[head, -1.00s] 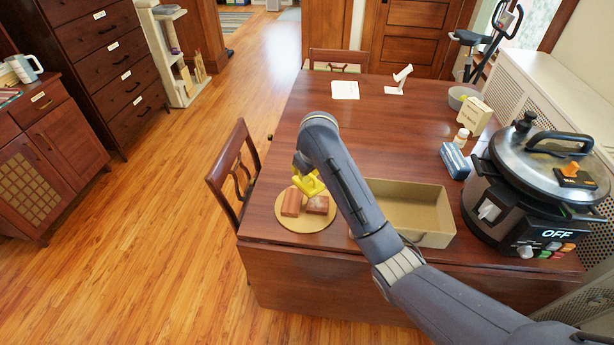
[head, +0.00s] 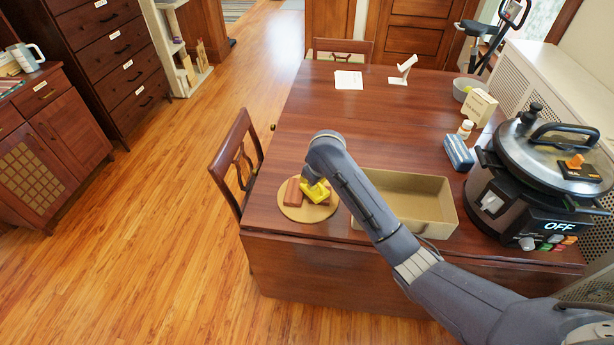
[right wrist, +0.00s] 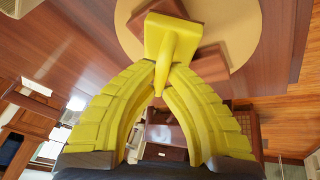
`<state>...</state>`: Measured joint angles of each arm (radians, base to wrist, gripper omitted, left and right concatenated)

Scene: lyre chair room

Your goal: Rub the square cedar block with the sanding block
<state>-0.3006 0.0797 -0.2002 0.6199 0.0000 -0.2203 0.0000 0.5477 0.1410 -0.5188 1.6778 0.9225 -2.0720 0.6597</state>
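My right gripper (right wrist: 163,72) has ridged yellow fingers shut on the handle of a yellow sanding block (right wrist: 172,34), which shows in the head view (head: 316,192) over the round board (head: 294,212). An oblong reddish-brown block (head: 292,192) lies on the board's left part. A squarer cedar block (head: 327,200) lies to its right, mostly hidden under the sanding block. The sanding block is low over the square block; I cannot tell whether they touch. Part of a brown block (right wrist: 212,62) shows beside the sanding block in the right wrist view. My left gripper is not in view.
An open tan box (head: 410,205) stands right of the board, behind my right arm. A large cooker (head: 540,190), a blue packet (head: 458,153), a small bottle (head: 465,129) and a cream box (head: 480,107) stand at the right. The table's middle is clear.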

